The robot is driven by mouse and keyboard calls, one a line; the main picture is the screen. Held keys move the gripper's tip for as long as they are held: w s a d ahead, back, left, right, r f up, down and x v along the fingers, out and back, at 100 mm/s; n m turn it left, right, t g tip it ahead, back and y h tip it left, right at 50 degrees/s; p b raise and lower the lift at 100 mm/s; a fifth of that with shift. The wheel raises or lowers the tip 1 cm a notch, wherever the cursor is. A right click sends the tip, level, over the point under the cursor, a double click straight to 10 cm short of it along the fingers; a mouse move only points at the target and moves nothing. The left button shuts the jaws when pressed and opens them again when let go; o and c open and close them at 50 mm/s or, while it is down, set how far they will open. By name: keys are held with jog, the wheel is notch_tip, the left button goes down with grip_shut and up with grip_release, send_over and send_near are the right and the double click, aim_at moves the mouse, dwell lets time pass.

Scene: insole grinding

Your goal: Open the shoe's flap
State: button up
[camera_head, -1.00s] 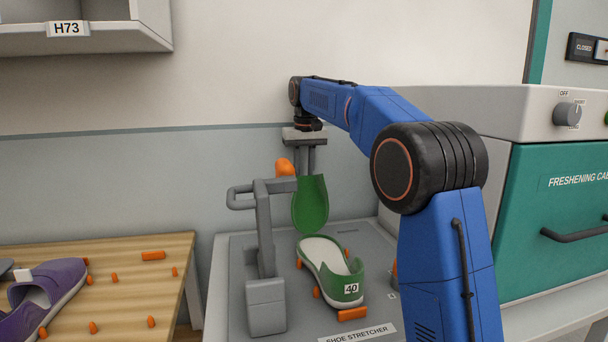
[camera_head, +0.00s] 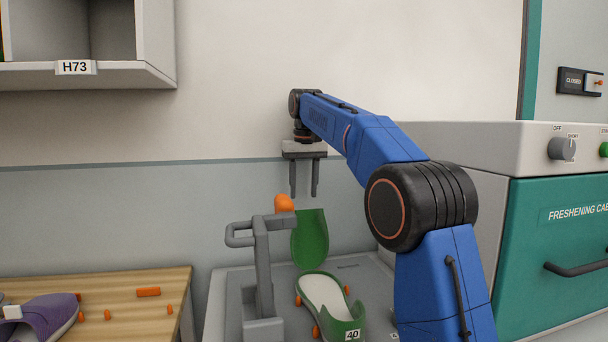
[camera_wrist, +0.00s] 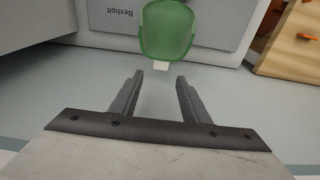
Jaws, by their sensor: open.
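The green shoe (camera_head: 328,300) stands on the grey shoe stretcher (camera_head: 221,306), its pale insole showing and a "40" label at its heel end. Its green flap (camera_head: 310,240) is raised and stands upright at the far end of the shoe. The flap also shows at the top of the wrist view (camera_wrist: 167,30), with a small pale tab at its edge. My gripper (camera_head: 303,194) is open and empty, with its fingers pointing down above the flap, apart from it. In the wrist view both fingers (camera_wrist: 160,80) are spread with nothing between them.
A grey post with a handle (camera_head: 262,255) stands left of the shoe. A purple shoe (camera_head: 48,314) lies on the wooden table (camera_head: 178,290) at left. The teal freshening cabinet (camera_head: 560,240) stands at right.

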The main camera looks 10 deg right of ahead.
jog(key=r, duration=0.5)
jog(key=shift+s+r, duration=0.3)
jog(key=shift+s, duration=0.05)
jog(key=shift+s, duration=0.1)
